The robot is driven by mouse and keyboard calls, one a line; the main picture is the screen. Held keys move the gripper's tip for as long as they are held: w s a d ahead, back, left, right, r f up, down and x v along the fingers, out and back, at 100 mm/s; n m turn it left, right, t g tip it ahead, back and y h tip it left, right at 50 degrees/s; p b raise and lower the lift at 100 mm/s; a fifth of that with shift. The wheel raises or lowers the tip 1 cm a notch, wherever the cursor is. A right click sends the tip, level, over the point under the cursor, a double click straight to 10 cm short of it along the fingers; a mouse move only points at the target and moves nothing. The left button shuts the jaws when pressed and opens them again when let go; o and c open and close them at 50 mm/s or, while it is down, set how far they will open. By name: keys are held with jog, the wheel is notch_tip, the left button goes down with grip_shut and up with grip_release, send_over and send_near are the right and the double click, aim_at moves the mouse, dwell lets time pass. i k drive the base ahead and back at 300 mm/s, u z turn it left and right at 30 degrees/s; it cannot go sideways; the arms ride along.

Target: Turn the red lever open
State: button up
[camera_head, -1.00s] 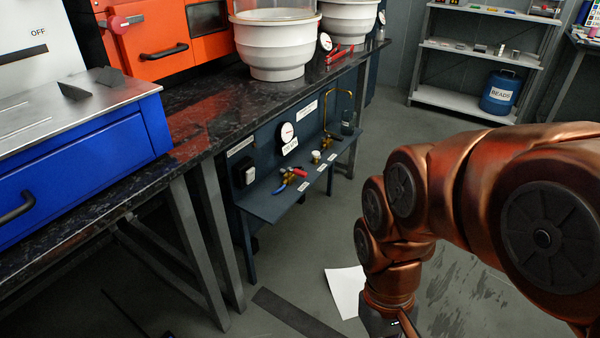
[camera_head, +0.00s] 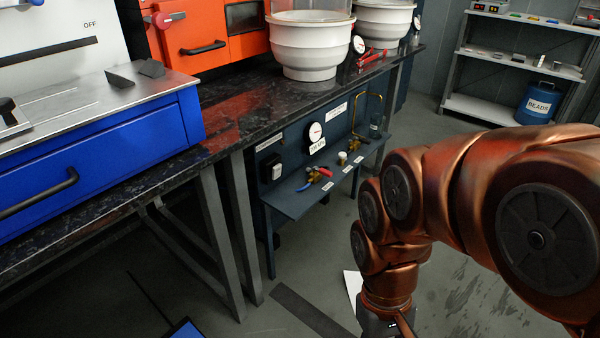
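A small brass valve with a red lever (camera_head: 326,172) and a blue lever (camera_head: 306,187) sits on the low shelf of the dark panel under the bench. The red lever points right and the blue one points down to the left. My gripper (camera_head: 385,329) is at the bottom edge, below my copper arm, and well apart from the valve. Its fingers are cut off by the frame, so its opening is hidden. A red-handled item (camera_head: 371,57) lies on the bench top, and a red knob (camera_head: 159,19) is on the orange oven door.
The dark bench (camera_head: 250,112) carries white round vessels (camera_head: 311,52) and a blue drawer unit (camera_head: 110,150). The panel has a gauge (camera_head: 315,132) and labels. White paper (camera_head: 352,286) lies on the floor. A shelf with a blue bead drum (camera_head: 538,102) stands at the back right.

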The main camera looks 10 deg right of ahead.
aim_at(324, 171)
jog(key=u, duration=2.35)
jog(key=k, duration=0.65)
jog(key=z, duration=1.55)
jog(key=i, duration=0.5)
